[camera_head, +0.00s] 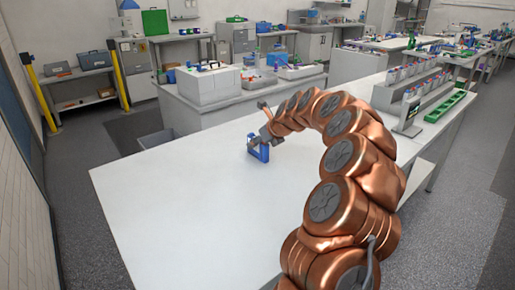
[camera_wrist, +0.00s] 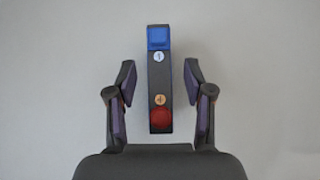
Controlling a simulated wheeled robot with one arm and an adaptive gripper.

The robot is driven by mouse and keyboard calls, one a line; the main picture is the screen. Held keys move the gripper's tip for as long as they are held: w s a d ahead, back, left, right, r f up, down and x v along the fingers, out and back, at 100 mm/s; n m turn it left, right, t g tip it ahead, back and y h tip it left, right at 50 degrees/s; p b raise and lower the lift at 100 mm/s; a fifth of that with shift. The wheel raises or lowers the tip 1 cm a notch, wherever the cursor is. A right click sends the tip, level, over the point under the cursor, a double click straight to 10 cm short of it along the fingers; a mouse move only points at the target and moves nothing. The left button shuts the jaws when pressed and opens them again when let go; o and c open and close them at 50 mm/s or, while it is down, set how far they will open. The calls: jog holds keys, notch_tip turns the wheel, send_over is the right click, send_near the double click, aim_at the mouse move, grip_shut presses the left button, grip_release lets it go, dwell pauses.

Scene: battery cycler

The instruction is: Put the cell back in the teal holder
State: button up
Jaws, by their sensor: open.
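The cell (camera_wrist: 158,92) is a dark, narrow block with a blue end at the top and a red end at the bottom in the wrist view. Two small round terminal marks show on its upper face. My gripper (camera_wrist: 160,82) is open, with one finger on each side of the cell and a clear gap on both sides. I cannot identify a teal holder for certain; a long green tray (camera_head: 445,107) lies at the bench's right side.
The white bench (camera_head: 180,200) is bare to the left and front. Racks with several cells (camera_head: 415,80) and a small screen unit (camera_head: 408,116) stand at its right back. A second bench with white machines (camera_head: 208,84) stands behind.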

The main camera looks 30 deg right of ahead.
jog(key=shift+w+f, duration=0.15)
jog(key=shift+c, duration=0.2)
grip_shut()
dwell(0.4)
